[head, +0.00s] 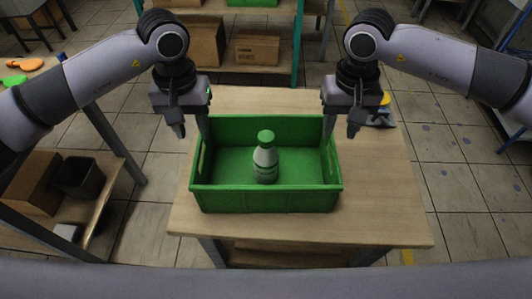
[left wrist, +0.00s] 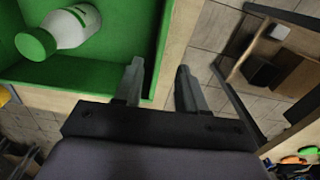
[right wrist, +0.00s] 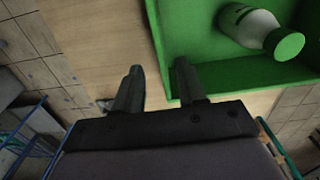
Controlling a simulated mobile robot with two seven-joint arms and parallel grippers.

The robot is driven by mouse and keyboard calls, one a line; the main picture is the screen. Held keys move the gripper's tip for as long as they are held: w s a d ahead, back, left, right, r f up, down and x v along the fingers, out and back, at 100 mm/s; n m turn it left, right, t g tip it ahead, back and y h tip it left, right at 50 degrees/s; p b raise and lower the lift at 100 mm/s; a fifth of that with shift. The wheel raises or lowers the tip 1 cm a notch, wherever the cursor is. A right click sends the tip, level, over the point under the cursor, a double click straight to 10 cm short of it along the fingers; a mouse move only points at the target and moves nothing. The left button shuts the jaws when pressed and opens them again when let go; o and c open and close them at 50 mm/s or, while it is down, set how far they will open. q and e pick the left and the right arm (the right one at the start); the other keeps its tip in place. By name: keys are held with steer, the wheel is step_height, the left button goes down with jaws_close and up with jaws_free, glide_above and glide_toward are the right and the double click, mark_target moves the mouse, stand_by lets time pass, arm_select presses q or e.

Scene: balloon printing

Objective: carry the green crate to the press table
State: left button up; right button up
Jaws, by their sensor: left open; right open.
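The green crate (head: 265,200) sits on a wooden table (head: 390,215) in front of me. A white bottle with a green cap (head: 265,158) stands upright inside it. My left gripper (head: 192,131) is open at the crate's left side wall, with one finger on the inner side and one outside. My right gripper (head: 340,130) is open at the crate's right side wall, likewise with a finger on each side. Both wrist views show the crate's rim near the fingers, in the left wrist view (left wrist: 155,60) and the right wrist view (right wrist: 165,50). I cannot tell whether the fingers touch the crate.
A small dark and yellow item (head: 381,110) lies on the table behind my right gripper. A shelf unit with cardboard boxes (head: 252,49) stands behind. At the left, another table holds orange and green items (head: 20,72). Tiled floor is free on the right.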

mark_target(198, 147)
arm_select(q)
steer(key=shift+s+r, duration=0.1)
steer(key=shift+s, duration=0.05)
arm_select(e)
steer(key=shift+s+r, duration=0.1)
steer(key=shift+s, duration=0.1)
arm_select(q)
steer(key=shift+f, duration=0.25)
arm_select(e)
steer(key=shift+f, duration=0.25)
arm_select(q)
steer(key=shift+f, duration=3.4)
arm_select(e)
steer(key=shift+f, duration=3.4)
arm_select(q)
jaws_close()
arm_select(e)
jaws_close()
arm_select(q)
steer(key=shift+r, duration=0.1)
arm_select(e)
steer(key=shift+r, duration=0.1)
